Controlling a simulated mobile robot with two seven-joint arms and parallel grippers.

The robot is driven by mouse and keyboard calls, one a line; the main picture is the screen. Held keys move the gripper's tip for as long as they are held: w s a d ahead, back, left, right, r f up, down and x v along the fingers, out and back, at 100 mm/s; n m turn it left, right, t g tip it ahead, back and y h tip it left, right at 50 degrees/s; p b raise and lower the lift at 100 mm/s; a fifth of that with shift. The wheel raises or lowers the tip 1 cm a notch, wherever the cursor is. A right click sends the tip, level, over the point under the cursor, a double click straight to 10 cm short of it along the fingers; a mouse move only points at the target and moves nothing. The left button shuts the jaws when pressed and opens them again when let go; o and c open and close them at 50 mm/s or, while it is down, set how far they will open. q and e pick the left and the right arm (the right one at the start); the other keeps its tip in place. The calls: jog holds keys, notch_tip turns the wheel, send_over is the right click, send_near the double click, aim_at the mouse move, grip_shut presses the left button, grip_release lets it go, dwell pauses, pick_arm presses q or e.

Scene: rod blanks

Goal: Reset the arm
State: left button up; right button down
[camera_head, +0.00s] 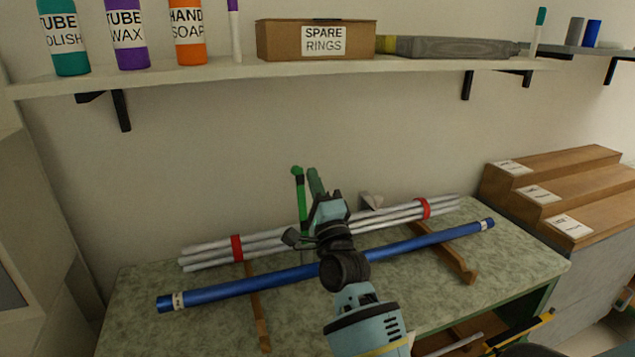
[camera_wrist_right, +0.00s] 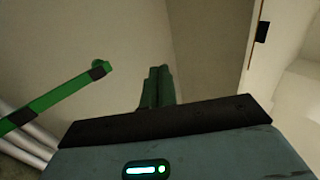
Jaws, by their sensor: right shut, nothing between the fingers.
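My right arm (camera_head: 362,315) reaches in from the bottom of the head view, over the bench. Its gripper (camera_head: 315,180) points toward the wall, beyond the blue rod. The dark green fingers also show in the right wrist view (camera_wrist_right: 157,88), pressed together with nothing between them. A green post with dark bands (camera_head: 300,200) stands just left of the gripper, apart from it. It also shows in the wrist view (camera_wrist_right: 62,97). My left gripper is not in view.
A long blue rod (camera_head: 425,240) lies across wooden supports (camera_head: 258,310), its middle hidden behind my arm. Pale rods with red bands (camera_head: 205,252) lie behind it on the bench (camera_head: 135,325). A shelf (camera_head: 180,82) runs above. Wooden steps (camera_head: 560,165) stand right.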

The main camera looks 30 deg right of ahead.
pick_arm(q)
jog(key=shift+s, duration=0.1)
pick_arm(e)
jog(key=shift+s+a+r, duration=0.1)
jog(key=shift+s+a, duration=0.05)
jog(key=shift+s, duration=0.35)
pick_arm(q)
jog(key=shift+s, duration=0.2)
